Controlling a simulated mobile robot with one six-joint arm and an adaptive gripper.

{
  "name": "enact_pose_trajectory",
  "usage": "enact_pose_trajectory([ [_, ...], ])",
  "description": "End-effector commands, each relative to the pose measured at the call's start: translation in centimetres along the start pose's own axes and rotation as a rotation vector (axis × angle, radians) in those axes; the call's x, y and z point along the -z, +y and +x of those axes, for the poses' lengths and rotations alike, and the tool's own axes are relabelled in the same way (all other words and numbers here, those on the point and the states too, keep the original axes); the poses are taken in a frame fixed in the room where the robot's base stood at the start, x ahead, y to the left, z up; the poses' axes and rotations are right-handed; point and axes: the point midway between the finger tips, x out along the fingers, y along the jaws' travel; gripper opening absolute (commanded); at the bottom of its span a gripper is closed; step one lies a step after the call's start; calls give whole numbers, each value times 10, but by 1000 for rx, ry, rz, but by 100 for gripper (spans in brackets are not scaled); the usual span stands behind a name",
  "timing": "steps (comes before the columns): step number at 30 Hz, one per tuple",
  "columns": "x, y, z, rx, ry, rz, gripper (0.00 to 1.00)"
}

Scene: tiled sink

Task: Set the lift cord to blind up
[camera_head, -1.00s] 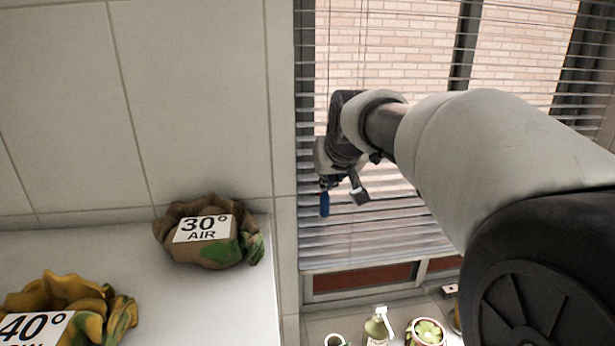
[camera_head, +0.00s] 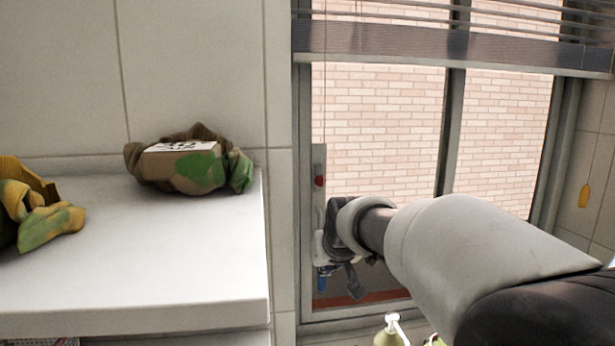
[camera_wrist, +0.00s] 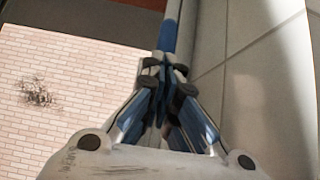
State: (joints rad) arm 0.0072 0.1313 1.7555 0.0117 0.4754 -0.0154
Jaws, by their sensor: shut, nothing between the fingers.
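The window blind (camera_head: 450,46) is gathered high at the top of the window, with its bottom rail well above my arm. The thin lift cord (camera_head: 324,100) hangs down the left side of the window. A blue pull (camera_head: 322,283) shows at my gripper (camera_head: 325,264), low by the left window frame. In the wrist view, my gripper (camera_wrist: 166,78) has its fingers closed together. The blue pull (camera_wrist: 169,36) lies just beyond the fingertips, in line with a pale rod-like part. Whether the fingers touch it is unclear.
A red spot (camera_head: 320,181) sits on a grey strip at the left window frame. A white counter (camera_head: 130,270) with a camouflage-coloured bundle (camera_head: 190,165) is at left. A soap bottle (camera_head: 392,332) stands below. A yellow object (camera_head: 584,196) hangs on the right wall.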

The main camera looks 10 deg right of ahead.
Motion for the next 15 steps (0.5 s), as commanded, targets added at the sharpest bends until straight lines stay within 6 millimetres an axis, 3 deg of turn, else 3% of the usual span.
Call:
enact_pose_trajectory([
  [1, -12, 0, 16, -1, 7, 0, 0],
  [6, -31, 0, 36, -1, 10, 0, 0],
  [15, -42, 0, 48, -1, 14, -1, 0],
])
